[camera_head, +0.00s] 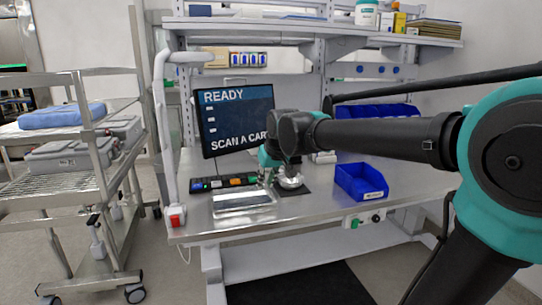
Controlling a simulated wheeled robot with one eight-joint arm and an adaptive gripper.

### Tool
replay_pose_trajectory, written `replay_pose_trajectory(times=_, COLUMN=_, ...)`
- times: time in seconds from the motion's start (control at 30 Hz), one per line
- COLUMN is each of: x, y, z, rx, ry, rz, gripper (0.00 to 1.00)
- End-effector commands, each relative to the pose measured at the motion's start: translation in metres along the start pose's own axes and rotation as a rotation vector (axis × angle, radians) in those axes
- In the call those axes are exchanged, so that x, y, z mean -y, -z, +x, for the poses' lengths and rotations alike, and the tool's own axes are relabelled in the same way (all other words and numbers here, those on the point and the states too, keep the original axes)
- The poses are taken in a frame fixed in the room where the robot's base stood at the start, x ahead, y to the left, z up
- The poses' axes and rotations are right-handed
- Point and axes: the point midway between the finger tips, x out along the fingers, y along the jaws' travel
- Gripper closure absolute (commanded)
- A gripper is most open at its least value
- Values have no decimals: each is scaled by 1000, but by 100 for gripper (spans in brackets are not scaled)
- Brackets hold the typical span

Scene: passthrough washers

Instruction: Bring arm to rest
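My gripper (266,178) hangs at the end of my arm, which reaches in from the right over the steel workbench (330,222). It is small in the picture and partly hidden by my wrist, so I cannot tell whether it is open or shut. A round silvery object (290,181) sits on or just above the bench, right beside the gripper. I cannot tell whether the two touch. A shallow metal tray (243,199) lies on the bench to the left of the gripper.
A monitor (236,122) reading "READY, SCAN A CARD" stands behind the gripper. A blue bin (361,182) stands to the right, under my arm. A dark strip with coloured buttons (224,183) lies on the left. A wire cart (75,175) with grey cases stands at far left.

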Motion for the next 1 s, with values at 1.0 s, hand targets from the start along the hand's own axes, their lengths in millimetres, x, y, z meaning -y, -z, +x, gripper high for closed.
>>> replay_pose_trajectory(times=1.0, x=-107, y=-357, z=82, rx=143, ry=-181, rz=390, gripper=80)
